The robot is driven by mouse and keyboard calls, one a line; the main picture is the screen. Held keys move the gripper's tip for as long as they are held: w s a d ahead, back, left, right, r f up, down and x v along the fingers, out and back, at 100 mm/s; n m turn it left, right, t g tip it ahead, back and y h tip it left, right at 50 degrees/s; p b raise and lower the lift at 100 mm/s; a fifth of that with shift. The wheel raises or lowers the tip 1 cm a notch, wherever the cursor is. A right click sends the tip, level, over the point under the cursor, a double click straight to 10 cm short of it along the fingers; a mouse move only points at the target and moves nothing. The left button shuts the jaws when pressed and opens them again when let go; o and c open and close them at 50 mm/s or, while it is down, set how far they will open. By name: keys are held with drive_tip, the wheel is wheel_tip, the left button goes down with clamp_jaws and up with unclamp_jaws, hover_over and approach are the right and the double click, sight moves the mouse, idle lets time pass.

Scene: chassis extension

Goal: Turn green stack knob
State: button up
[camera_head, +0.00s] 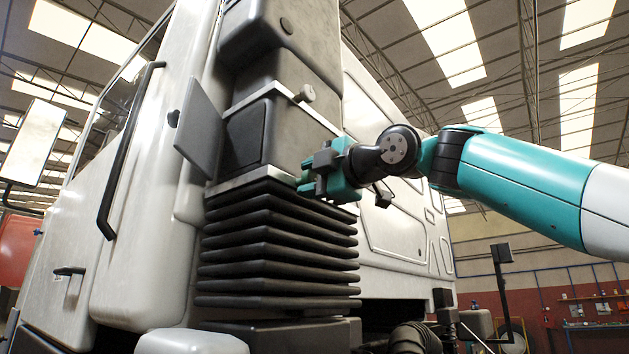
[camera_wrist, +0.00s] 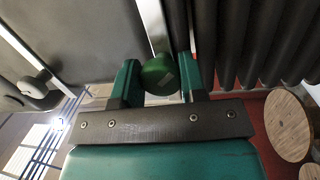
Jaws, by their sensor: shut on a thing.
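The green stack knob (camera_wrist: 158,74) is round and sits between the two fingers of my gripper (camera_wrist: 158,80) in the wrist view. The fingers are shut on it, one on each side. In the head view my gripper (camera_head: 308,181) reaches the light metal band just above the black ribbed stack on the truck. The knob is mostly hidden by the fingers there, so I cannot tell how far it is turned.
A pale knob (camera_head: 306,93) sits on the upper metal band, above my gripper. Black bellows (camera_head: 275,245) lie just below it. A dark flap (camera_head: 200,125) sticks out at the left. A mirror (camera_head: 32,143) hangs far left.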

idle(0.5)
drive_tip(key=o, duration=0.9)
drive_tip(key=shift+a, duration=0.15)
drive_tip(key=shift+s+d+f, duration=0.1)
drive_tip(key=shift+s+d, duration=0.05)
drive_tip(key=shift+d, duration=0.1)
drive_tip(key=shift+b+v, duration=3.1)
drive_tip(key=shift+v, duration=5.4)
